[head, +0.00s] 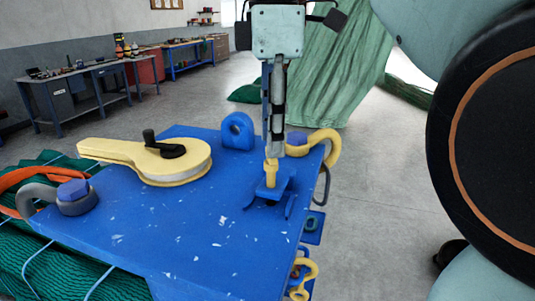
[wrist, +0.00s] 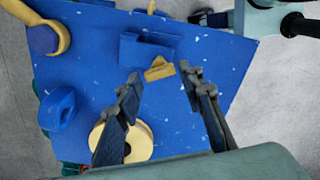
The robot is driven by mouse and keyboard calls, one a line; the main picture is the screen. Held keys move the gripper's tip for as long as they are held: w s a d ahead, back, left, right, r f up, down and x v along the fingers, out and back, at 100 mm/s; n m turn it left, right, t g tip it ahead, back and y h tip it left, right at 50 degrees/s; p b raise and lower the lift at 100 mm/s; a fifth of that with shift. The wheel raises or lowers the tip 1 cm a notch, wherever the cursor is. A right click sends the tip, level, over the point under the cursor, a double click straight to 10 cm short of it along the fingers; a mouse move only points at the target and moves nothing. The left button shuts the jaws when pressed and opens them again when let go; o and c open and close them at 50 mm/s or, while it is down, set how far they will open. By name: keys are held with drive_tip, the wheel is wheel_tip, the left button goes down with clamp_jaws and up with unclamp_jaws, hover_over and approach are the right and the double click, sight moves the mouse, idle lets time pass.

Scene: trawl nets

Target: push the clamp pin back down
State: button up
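The yellow clamp pin (head: 271,166) stands upright in a small blue bracket (head: 268,190) near the right side of the blue plate. In the wrist view the pin's yellow head (wrist: 159,70) shows beside the blue bracket (wrist: 140,50). My gripper (head: 274,153) points down right above the pin, seen edge-on in the head view. In the wrist view my gripper (wrist: 160,76) has its two fingers apart, with the yellow head in the gap between the tips. I cannot tell whether a fingertip touches the pin. The pin's lower part is hidden in the bracket.
A yellow block with a black handle (head: 165,150) lies left on the blue plate (head: 170,240). A blue lug (head: 237,131) and a yellow hook (head: 325,145) stand near the pin. A grey shackle (head: 40,197) is at the left corner. The plate's front middle is clear.

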sight(271, 177)
drive_tip(key=shift+f+b, duration=0.3)
drive_tip(key=shift+f, duration=1.5)
drive_tip(key=shift+c, duration=0.5)
clamp_jaws()
